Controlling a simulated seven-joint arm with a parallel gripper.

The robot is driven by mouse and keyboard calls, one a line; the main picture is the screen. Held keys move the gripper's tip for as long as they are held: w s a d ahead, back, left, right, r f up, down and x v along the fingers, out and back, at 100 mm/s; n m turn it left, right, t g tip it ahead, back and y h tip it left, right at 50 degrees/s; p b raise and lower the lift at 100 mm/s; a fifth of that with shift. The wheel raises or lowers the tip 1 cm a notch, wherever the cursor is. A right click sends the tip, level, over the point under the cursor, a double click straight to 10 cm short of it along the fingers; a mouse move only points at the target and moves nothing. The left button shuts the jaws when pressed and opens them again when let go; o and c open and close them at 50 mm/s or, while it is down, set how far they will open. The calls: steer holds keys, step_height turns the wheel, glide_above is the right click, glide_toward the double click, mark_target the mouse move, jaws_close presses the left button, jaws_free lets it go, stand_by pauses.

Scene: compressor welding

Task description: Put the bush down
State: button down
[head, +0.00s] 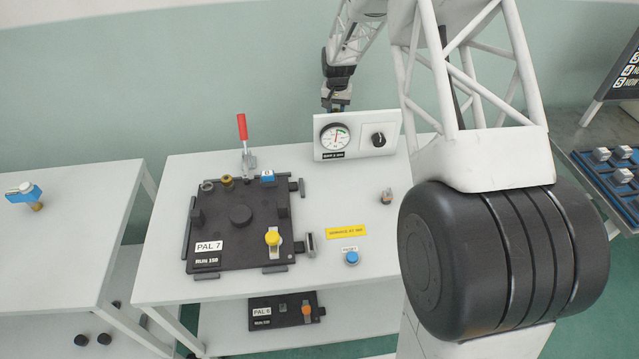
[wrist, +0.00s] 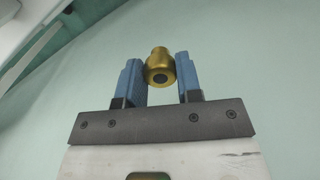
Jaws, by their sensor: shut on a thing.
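A brass bush (wrist: 159,68) with a dark bore sits between the blue fingers of my gripper (wrist: 160,78) in the wrist view. The fingers are shut on its sides, and its end projects a little past the tips. In the head view the dark end of my arm is just above the back of the gauge box; the fingertips and the bush cannot be made out. A black pallet plate (head: 240,258) marked PAL 7 lies on the white table (head: 165,285). A small brass ring-like part (head: 227,181) is at the plate's back edge.
A red-handled clamp (head: 242,128) stands behind the plate. The gauge box (head: 357,150) stands at the table's back. A small peg-like part (head: 387,196) and a blue button (head: 352,258) are on the right. A blue-and-brass valve-like part (head: 24,194) lies on the left table.

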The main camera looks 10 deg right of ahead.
steer(key=s+d+r, duration=0.3)
steer(key=s+r, duration=1.1)
steer(key=s, duration=0.1)
steer(key=s+d+r, duration=0.3)
steer(key=s+r, duration=1.1)
steer(key=s+a+f+n, duration=0.4)
steer(key=f+n, duration=0.2)
steer(key=f, duration=0.2)
steer(key=s+a+f+n, duration=0.4)
steer(key=s+f+n, duration=0.1)
steer(key=f, duration=0.3)
steer(key=s+a+f+n, duration=0.5)
steer(key=f+n, duration=0.3)
steer(key=shift+s+f, duration=0.2)
steer(key=shift+f, duration=0.2)
steer(key=w, duration=0.5)
steer(key=w+a+f, duration=0.1)
steer(key=w, duration=0.4)
steer(key=w+a, duration=0.1)
steer(key=w, duration=0.5)
steer(key=shift+f, duration=0.25)
